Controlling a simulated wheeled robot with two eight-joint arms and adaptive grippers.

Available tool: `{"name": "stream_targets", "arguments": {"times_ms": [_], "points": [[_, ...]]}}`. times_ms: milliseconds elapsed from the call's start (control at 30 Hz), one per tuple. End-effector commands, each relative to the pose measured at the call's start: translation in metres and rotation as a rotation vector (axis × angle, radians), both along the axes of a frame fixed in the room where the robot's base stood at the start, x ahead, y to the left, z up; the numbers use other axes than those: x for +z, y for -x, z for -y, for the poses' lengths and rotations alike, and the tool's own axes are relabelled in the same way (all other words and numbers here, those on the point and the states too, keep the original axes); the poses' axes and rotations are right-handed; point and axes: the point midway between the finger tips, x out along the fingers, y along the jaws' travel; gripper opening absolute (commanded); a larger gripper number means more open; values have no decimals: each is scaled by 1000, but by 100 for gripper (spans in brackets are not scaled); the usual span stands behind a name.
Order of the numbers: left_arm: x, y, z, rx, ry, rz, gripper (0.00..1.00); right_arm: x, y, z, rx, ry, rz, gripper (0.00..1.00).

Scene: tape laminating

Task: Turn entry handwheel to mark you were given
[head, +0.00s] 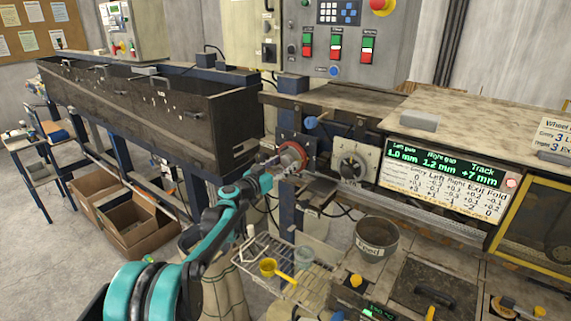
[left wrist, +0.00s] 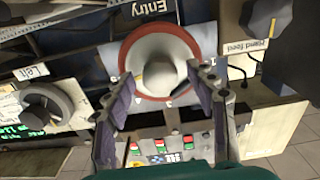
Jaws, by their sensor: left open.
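The entry handwheel (head: 293,155) has a red rim and a pale hub, and sits on the machine's front post. In the left wrist view the handwheel (left wrist: 160,42) is close up, with an "Entry" label and small numbers around its rim. My left gripper (head: 276,166) is at the wheel's front. In the left wrist view its two fingers (left wrist: 160,78) are open, one on each side of the hub; I cannot tell whether they touch the wheel. The wheel's pointer mark is hard to make out. My right gripper is not in view.
A second dial (head: 350,168), labelled Left, is just right of the wheel. A display (head: 440,166) reads left gap 1.0 mm, right gap 1.2 mm, track +7 mm. A wheel note (head: 556,135) is at far right. Below are a wire rack (head: 262,262) and a bucket (head: 376,240).

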Motion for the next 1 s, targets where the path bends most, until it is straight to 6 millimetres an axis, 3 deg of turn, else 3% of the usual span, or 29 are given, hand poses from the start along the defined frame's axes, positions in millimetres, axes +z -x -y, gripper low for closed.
{"name": "stream_targets", "arguments": {"times_ms": [200,433,467,633,1000], "points": [[0,-14,10,1,0,0,56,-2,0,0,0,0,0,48],[0,-15,10,1,0,0,56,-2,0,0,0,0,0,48],[0,-15,10,1,0,0,54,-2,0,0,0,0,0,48],[0,-15,10,1,0,0,9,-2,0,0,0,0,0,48],[1,-15,10,1,22,-16,6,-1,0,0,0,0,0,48]]}}
